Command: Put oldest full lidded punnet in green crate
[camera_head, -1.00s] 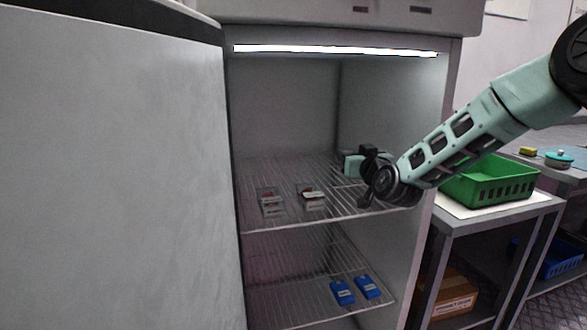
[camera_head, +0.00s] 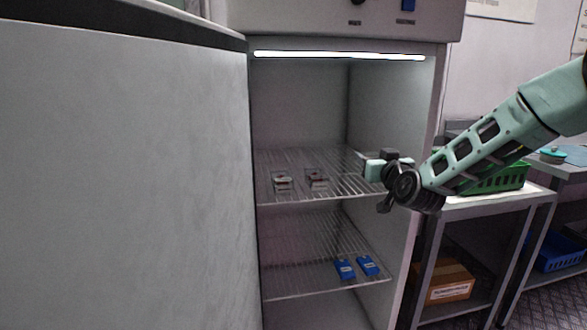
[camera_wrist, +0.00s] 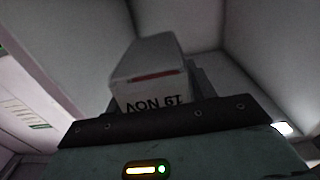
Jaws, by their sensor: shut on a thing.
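The label's print is upside down and seems to read 19 NOV. The green crate (camera_head: 512,178) stands on the right table, partly behind my arm.
The open fridge door (camera_head: 120,170) fills the left side. The upper wire shelf (camera_head: 305,198) is mostly bare. Two blue items (camera_head: 345,269) lie on the lower shelf. A cardboard box (camera_head: 449,283) and a blue crate (camera_head: 562,253) are below the tables.

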